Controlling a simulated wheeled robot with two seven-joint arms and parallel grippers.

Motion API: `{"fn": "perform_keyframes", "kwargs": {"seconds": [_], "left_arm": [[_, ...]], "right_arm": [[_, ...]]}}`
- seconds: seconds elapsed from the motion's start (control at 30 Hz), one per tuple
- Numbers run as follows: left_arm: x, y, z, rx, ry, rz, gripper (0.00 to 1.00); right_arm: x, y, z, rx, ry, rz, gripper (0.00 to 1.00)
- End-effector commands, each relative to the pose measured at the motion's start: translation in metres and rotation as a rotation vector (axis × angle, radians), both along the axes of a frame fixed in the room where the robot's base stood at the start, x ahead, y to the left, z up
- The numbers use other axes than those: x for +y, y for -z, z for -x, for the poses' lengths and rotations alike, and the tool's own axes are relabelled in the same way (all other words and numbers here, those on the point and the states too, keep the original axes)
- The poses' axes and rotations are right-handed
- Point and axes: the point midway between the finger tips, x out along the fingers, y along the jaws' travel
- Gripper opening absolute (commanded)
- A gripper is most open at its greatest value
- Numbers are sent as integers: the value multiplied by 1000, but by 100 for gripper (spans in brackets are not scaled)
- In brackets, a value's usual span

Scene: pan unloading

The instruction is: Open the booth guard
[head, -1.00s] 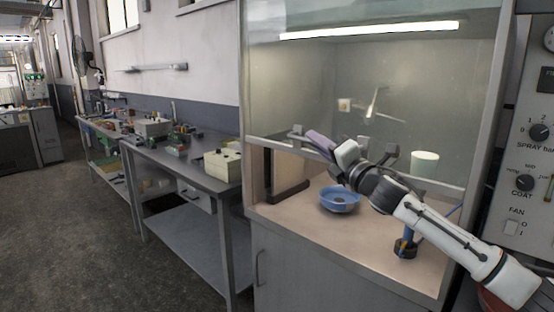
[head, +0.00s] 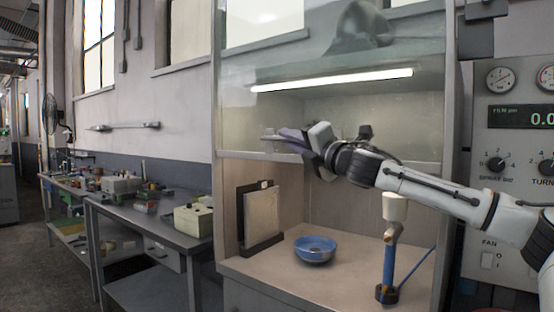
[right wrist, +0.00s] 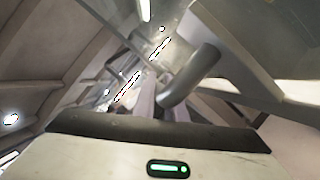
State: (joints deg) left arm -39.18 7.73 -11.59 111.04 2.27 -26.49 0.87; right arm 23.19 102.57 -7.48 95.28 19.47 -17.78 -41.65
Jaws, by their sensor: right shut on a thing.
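The booth guard (head: 410,163) is a clear pane with a grey bottom rail. It stands part way up the booth front, with an open gap beneath it. A handle (head: 269,138) sits on its front, just above the rail. My right gripper (head: 297,142) is shut on this handle, reaching in from the right; its fingers partly cover the handle. In the right wrist view a grey bar (right wrist: 190,78) shows ahead of the gripper, where the fingertips are hard to make out. My left gripper is not in view.
Inside the booth are a blue bowl (head: 315,249), an upright panel in a dark stand (head: 261,218), and a blue-handled spray gun with a white cup (head: 391,240). A control panel (head: 511,150) stands at right. A cluttered bench (head: 150,222) is at left.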

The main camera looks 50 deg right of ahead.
Motion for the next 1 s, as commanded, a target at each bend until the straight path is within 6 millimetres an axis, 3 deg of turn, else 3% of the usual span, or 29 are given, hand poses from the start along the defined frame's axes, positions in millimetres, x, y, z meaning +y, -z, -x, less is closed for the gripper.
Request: {"fn": "perform_keyframes", "kwargs": {"seconds": [0.6, 0.63, 0.7, 1.0], "left_arm": [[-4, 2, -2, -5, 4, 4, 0], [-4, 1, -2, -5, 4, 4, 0], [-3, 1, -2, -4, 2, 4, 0], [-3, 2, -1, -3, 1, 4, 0]], "right_arm": [[-7, -10, 8, -4, 13, 2, 0], [-7, -10, 8, -4, 13, 2, 16], [-7, -10, 8, -2, 13, 2, 28], [-7, -8, 8, -1, 12, 1, 29]]}}
